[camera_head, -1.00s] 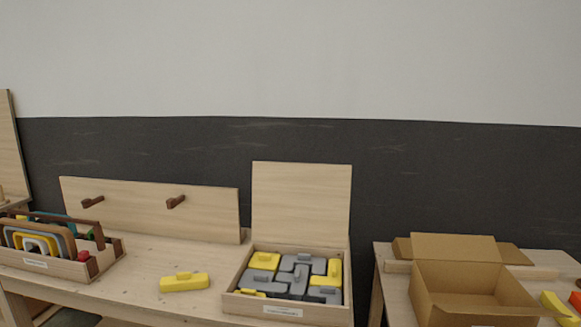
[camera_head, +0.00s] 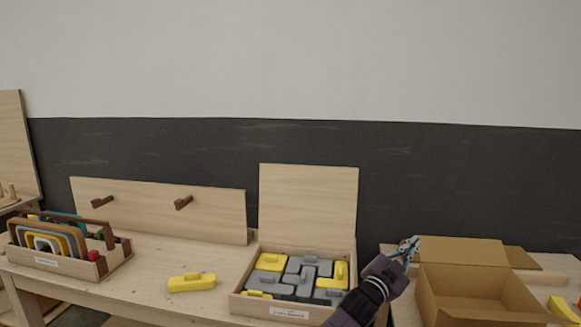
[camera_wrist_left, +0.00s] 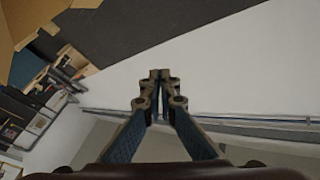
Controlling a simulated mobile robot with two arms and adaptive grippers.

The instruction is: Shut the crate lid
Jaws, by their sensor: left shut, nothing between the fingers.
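The wooden crate (camera_head: 236,304) stands on the workbench at the centre, filled with grey and yellow block pieces. Its lid (camera_head: 308,205) stands upright, open, at the crate's back edge. My left gripper (camera_head: 411,243) is to the right of the lid and crate, between them and the cardboard box, raised and touching neither. In the left wrist view its fingertips (camera_wrist_left: 160,76) are together with nothing between them. The crate and lid are not recognisable in the left wrist view. My right gripper is not in view.
A yellow block (camera_head: 191,283) lies on the bench left of the crate. A wooden tote (camera_head: 88,268) and a pegged board (camera_head: 150,212) are further left. An open cardboard box (camera_head: 480,297) stands on the right table, close to my left gripper.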

